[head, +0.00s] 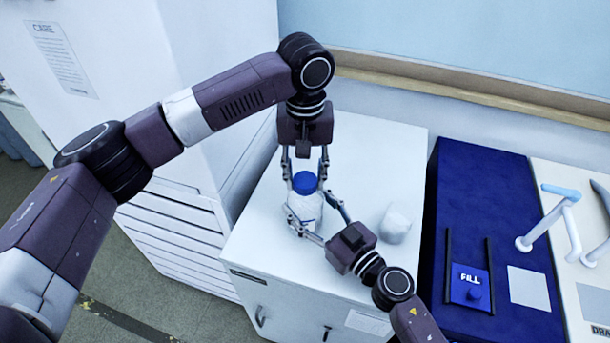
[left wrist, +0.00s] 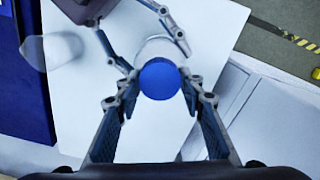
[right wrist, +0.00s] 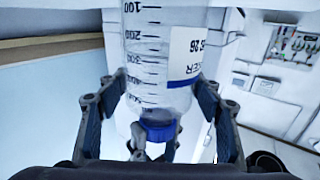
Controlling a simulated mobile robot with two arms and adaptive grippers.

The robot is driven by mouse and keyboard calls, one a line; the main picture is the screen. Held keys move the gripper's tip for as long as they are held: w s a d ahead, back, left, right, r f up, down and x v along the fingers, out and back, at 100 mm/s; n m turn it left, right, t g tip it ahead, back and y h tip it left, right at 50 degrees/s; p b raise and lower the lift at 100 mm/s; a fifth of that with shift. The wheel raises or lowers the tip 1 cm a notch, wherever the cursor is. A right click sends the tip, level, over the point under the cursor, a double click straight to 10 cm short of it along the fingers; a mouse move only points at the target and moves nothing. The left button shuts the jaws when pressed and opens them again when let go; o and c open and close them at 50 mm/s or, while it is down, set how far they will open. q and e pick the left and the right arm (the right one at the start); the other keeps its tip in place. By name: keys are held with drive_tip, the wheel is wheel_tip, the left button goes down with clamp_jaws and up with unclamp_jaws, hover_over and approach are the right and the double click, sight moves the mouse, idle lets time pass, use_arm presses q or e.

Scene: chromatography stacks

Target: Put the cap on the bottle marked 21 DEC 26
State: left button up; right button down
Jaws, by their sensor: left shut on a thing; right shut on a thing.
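A clear bottle (head: 304,208) with a white label stands on the white cabinet top. In the right wrist view the bottle (right wrist: 150,60) shows a graduated scale and part of a label (right wrist: 187,52); the end of its date seems to read 26, and the rest is turned away. The blue cap (head: 305,183) is at the bottle's mouth, in line with it; I cannot tell whether it is threaded on. My left gripper (left wrist: 160,88) is shut on the cap from above. My right gripper (head: 318,214) is shut around the bottle's body from the side.
A whitish translucent vessel (head: 396,223) stands on the cabinet top (head: 375,150), right of the bottle. Farther right are a blue station marked FILL (head: 470,285) and a pale station with light blue-topped handles (head: 560,192). A white cabinet stands at left.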

use_arm(q)
drive_tip(key=m, duration=0.6)
drive_tip(key=shift+m, duration=0.4)
drive_tip(key=m, duration=0.9)
drive_tip(key=shift+m, duration=0.4)
drive_tip(key=m, duration=0.5)
drive_tip(key=shift+m, duration=0.4)
drive_tip(key=o, duration=1.4)
wheel_tip(320, 180, up, 12)
drive_tip(key=shift+f, duration=0.1)
